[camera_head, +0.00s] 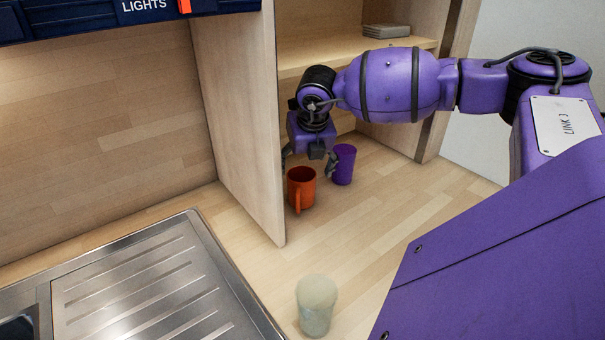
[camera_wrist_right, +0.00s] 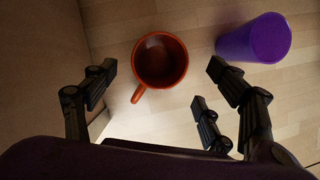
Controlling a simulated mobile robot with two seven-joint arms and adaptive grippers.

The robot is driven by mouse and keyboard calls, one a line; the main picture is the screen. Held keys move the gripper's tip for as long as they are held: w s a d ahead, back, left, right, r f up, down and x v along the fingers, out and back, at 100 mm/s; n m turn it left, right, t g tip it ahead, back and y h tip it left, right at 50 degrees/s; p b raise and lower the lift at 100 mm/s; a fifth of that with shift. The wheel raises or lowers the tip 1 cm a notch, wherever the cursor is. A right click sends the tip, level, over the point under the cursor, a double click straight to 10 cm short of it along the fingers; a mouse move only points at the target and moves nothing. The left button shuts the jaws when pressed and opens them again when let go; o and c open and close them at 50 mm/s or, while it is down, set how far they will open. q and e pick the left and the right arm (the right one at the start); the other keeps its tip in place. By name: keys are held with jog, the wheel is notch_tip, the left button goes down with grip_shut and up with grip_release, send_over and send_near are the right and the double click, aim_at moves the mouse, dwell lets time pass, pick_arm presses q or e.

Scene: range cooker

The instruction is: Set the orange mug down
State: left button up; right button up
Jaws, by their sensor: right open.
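The orange mug (camera_head: 301,188) stands upright on the wooden counter beside the vertical wooden panel, its handle facing the front in the head view. In the right wrist view the mug (camera_wrist_right: 160,60) is seen from above and looks empty. My right gripper (camera_head: 309,163) is over and behind the mug. Its fingers are spread, and in the wrist view (camera_wrist_right: 160,82) they stand apart from the mug on both sides, with clear gaps. My left gripper is in neither view.
A purple cup (camera_head: 343,165) stands just right of the mug and also shows in the wrist view (camera_wrist_right: 255,40). A pale cup (camera_head: 316,305) stands at the front. The wooden panel (camera_head: 238,120) is close on the left, with a shelf (camera_head: 345,48) above. Counter to the right is clear.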

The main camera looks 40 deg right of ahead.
jog(key=v, duration=0.7)
jog(key=shift+c, duration=0.3)
dwell(1.0)
